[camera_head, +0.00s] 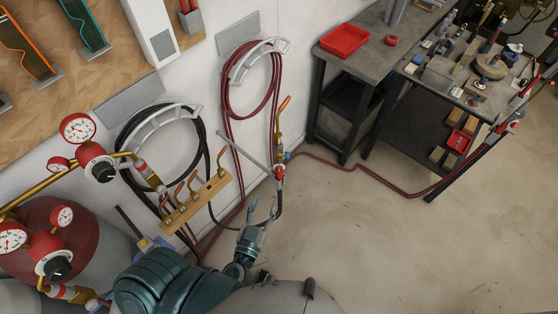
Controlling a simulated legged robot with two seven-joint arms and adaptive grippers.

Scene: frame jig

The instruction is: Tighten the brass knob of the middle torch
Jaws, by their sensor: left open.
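My left gripper (264,209) is open and empty, its two grey fingers pointing up the picture. Just above it, a torch (279,138) with an orange tip, brass body and red-and-white lower part hangs upright by the wall. There is a gap between the fingertips and the torch's lower part. A wooden rack (197,200) with several copper torch tips is to the left. A red-and-white torch-like tool (500,128) is by the bench at right. The brass knob is too small to make out, and I cannot tell which torch counts as the middle one. My right gripper is not in view.
Red hose (273,82) and black hose (128,135) hang coiled on wall brackets. Gas cylinders with gauges (78,128) crowd the left. A workbench (375,52) with a red tray (344,40) stands at upper right. A red hose crosses the floor; the floor (400,250) at lower right is clear.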

